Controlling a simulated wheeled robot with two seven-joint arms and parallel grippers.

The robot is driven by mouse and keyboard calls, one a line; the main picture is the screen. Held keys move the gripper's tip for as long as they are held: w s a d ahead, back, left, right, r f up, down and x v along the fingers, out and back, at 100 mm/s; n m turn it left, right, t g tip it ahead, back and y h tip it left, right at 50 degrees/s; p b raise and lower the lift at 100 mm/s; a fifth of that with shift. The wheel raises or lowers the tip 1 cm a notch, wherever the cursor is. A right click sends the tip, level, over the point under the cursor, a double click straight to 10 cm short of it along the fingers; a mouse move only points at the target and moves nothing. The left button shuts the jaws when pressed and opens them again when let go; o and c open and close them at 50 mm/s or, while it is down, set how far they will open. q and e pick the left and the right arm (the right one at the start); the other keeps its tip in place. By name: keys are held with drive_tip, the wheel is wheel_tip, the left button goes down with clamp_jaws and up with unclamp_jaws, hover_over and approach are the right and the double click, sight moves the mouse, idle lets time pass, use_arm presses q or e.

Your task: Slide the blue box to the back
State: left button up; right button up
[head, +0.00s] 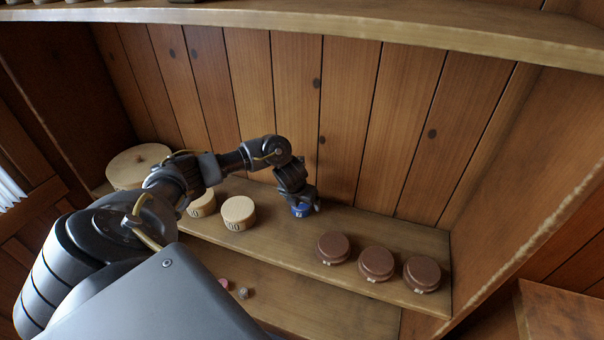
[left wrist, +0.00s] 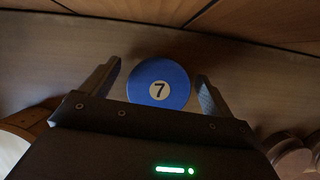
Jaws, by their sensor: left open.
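The blue box (head: 301,211) is a small round box on the wooden shelf, between the pale round boxes and the brown ones. In the left wrist view its blue top (left wrist: 174,77) bears a white disc with a black 7. My left gripper (head: 306,201) is over it, reaching down from the left, and partly hides it in the head view. In the left wrist view the fingers of the left gripper (left wrist: 158,74) are spread, one on each side of the box, with narrow gaps. My right gripper is not in view.
Three brown round boxes (head: 376,263) stand in a row to the right. Pale round boxes (head: 238,212) and a larger lidded one (head: 138,165) stand to the left. The plank back wall (head: 345,110) rises behind the shelf. An upper shelf (head: 400,25) overhangs. Small items lie on a lower shelf (head: 300,305).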

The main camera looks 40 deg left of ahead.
use_arm(q)
drive_tip(key=p+v, duration=0.2)
drive_tip(key=v, duration=0.7)
drive_tip(key=shift+r, duration=0.25)
drive_tip(key=shift+s+d+r+p, duration=0.1)
drive_tip(key=shift+s+r+p, duration=0.35)
drive_tip(key=shift+r, duration=0.1)
